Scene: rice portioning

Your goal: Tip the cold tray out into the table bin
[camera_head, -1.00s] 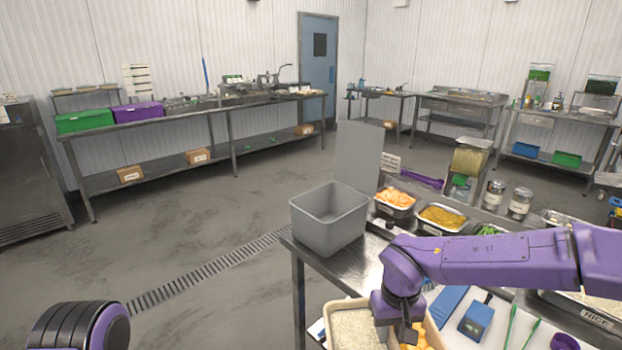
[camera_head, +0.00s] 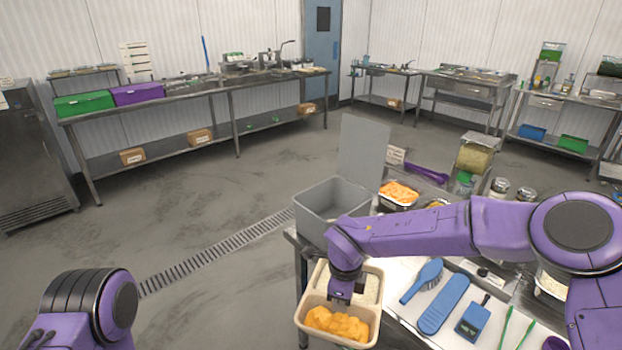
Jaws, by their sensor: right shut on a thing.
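The cold tray (camera_head: 376,318) is beige with two compartments. The far one holds white rice and the near one holds orange food (camera_head: 336,322). My right gripper (camera_head: 341,293) reaches down from above and is shut on the tray near its middle; its fingertips are partly hidden. The tray is at the table's left edge, in front of the bin and apart from its opening. The grey table bin (camera_head: 311,228) stands on the table with its lid (camera_head: 362,148) upright; my right arm covers part of it. Of my left arm only a purple link shows, at the lower left.
Blue tools, including a brush (camera_head: 424,279) and a thermometer-like device (camera_head: 473,319), lie on the table right of the tray. A pan of orange food (camera_head: 398,194) and jars stand behind my right arm. Open floor (camera_head: 210,205) lies left of the table.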

